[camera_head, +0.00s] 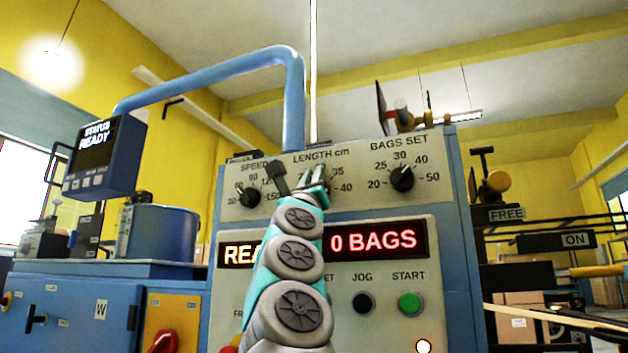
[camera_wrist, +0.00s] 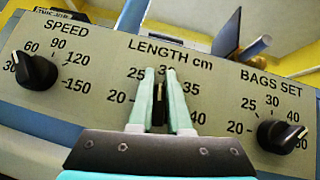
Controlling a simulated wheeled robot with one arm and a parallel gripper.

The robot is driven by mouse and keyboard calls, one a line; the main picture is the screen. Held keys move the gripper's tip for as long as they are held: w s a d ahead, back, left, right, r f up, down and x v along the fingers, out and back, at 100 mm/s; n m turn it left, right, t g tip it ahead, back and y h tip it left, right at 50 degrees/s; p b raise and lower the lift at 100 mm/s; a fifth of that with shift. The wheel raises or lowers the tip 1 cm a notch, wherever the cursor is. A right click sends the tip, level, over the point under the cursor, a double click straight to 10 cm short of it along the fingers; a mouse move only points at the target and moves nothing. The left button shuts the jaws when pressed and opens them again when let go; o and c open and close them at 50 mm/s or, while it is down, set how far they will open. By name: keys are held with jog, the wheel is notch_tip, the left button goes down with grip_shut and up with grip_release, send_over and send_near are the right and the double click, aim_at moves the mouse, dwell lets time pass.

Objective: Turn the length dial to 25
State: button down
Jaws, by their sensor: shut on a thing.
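The LENGTH cm dial (camera_wrist: 158,92) is a black knob on the grey panel in the wrist view. Its scale shows 20, 25, 35 and 40, with the top number partly covered by my fingertips. My gripper (camera_wrist: 164,76) has its two pale green fingers on either side of the knob and is shut on it. The visible part of the knob points roughly straight up, toward the partly covered number; its exact mark is hard to read. In the head view my gripper (camera_head: 297,180) and arm hide most of the dial.
The SPEED dial (camera_wrist: 36,70) is to the left and the BAGS SET dial (camera_wrist: 280,134) to the right on the same panel. Below are a red display reading 0 BAGS (camera_head: 374,241), a black JOG button (camera_head: 363,302) and a green START button (camera_head: 410,304). A status screen (camera_head: 99,150) reads READY.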

jog(key=shift+w+d+f+n+y, duration=0.1)
jog(key=shift+w+n+y, duration=0.05)
jog(key=shift+n+y, duration=0.75)
jog(key=shift+w+f+n+y, duration=0.1)
jog(key=shift+n+y, duration=0.6)
jog(key=shift+n, duration=0.4)
jog(key=shift+a+r+n+g+y+p, duration=0.1)
jog(key=shift+n+g+y+p, duration=0.1)
jog(key=shift+n+y+p, duration=0.45)
jog(key=shift+a+f+n+g+y+p, duration=0.1)
jog(key=shift+n+g+y+p, duration=0.15)
jog(key=shift+n+y, duration=0.65)
jog(key=shift+a+r+n+g+y+p, duration=0.1)
jog(key=shift+n+g+y+p, duration=0.05)
jog(key=shift+n+y+p, duration=0.5)
jog(key=shift+n+g+y+p, duration=0.4)
jog(key=shift+n+y+p, duration=0.3)
jog(key=shift+n, duration=0.3)
jog(key=shift+w+a+f+n+g+y+p, duration=0.15)
jog(key=shift+n+g+y+p, duration=0.2)
jog(key=shift+n, duration=0.25)
jog(key=shift+s+a+f+n+g+y+p, duration=0.15)
jog(key=shift+n+g+y+p, duration=0.15)
jog(key=shift+n, duration=0.3)
jog(key=shift+w+d, duration=0.1)
jog(key=c, duration=0.9)
grip_release()
jog(key=shift+o, duration=0.2)
